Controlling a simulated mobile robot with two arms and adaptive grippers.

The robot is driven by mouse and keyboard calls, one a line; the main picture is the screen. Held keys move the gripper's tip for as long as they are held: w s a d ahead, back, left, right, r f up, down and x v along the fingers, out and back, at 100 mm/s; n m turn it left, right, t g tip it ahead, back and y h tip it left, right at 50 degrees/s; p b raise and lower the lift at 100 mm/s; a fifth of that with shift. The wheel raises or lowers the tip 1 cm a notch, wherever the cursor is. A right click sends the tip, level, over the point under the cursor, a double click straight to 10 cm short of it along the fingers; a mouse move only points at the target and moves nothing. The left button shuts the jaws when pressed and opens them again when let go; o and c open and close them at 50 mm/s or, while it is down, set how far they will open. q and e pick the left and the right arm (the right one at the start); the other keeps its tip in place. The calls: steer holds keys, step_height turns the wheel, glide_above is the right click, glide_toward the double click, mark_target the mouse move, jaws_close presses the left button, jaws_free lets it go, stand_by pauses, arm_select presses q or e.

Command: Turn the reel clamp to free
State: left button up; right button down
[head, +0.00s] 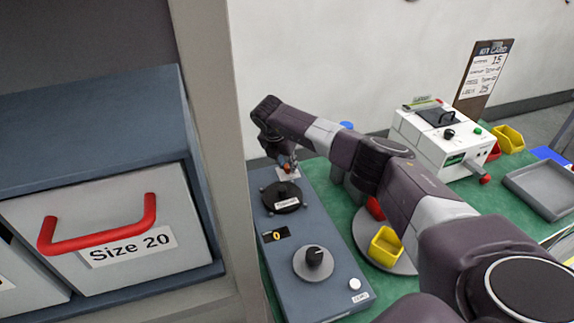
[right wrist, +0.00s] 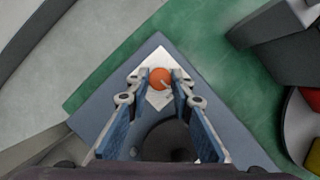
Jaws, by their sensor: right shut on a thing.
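The reel clamp shows as a small orange knob (head: 287,168) on a white plate (head: 294,175) at the far end of a blue-grey counter unit (head: 294,258). My right gripper (head: 281,160) reaches down over that end. In the right wrist view, its fingertips (right wrist: 161,80) stand on either side of the orange knob (right wrist: 160,78), shut on it. The knob's pointer is small, and its exact setting cannot be told. A black reel disc (head: 283,196) lies just in front of the clamp. My left gripper is not in view.
The unit also carries a display (head: 276,235), a black dial (head: 314,257) and a white button (head: 354,284). A shelf with a Size 20 drawer (head: 110,235) stands close at left. A white tester (head: 445,135), yellow bin (head: 385,246) and grey tray (head: 542,188) lie right.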

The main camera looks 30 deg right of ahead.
steer(key=shift+w+r, duration=0.1)
steer(key=c, duration=1.7)
jaws_free()
steer(key=v, duration=1.2)
